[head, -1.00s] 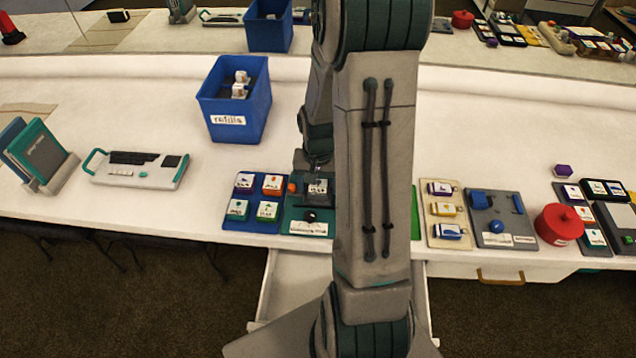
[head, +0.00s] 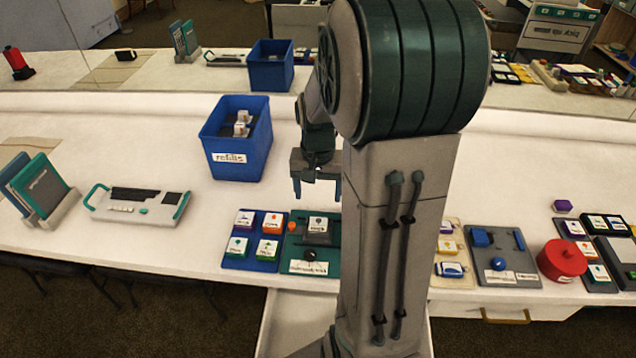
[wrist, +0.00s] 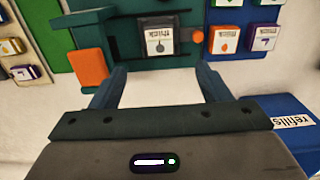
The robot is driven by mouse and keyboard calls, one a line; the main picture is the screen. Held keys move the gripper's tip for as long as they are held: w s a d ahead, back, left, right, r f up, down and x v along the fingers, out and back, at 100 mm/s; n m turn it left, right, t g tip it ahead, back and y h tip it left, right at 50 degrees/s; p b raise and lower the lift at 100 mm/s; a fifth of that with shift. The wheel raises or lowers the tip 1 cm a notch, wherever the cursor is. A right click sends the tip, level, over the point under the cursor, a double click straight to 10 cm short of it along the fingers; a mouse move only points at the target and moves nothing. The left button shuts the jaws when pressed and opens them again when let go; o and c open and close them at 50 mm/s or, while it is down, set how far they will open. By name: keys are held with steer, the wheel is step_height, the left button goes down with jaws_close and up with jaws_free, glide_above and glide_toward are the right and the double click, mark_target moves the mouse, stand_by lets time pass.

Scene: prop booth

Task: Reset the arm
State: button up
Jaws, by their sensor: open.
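My gripper (head: 317,189) hangs in the air above the table, in front of the green board (head: 297,258) and to the right of the blue refills bin (head: 236,165). Its jaws are open with nothing between them. In the wrist view, my gripper (wrist: 160,85) shows two spread fingers pointing toward the green board (wrist: 185,52). A grey-and-white block (wrist: 159,41) sits on that board, apart from the fingers. My upper arm hides part of the table right of the gripper.
A blue tray (head: 236,261) with several labelled blocks lies left of the green board. A keyboard-like device (head: 138,204) lies farther left. A grey board (head: 507,262) and a red pot (head: 562,260) are on the right. A drawer (head: 290,315) stands open below the front edge.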

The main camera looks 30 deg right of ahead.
steer(key=shift+r, duration=1)
steer(key=s+a+r+n+t, duration=0.1)
steer(key=s+a+r+n, duration=0.2)
steer(key=s+a, duration=0.3)
steer(key=s+a+r+n+t, duration=0.2)
steer(key=s+a+r+n, duration=0.1)
steer(key=s+a, duration=0.3)
steer(key=shift+s+r+n, duration=0.2)
steer(key=shift+r+n, duration=0.15)
steer(key=shift+n, duration=0.05)
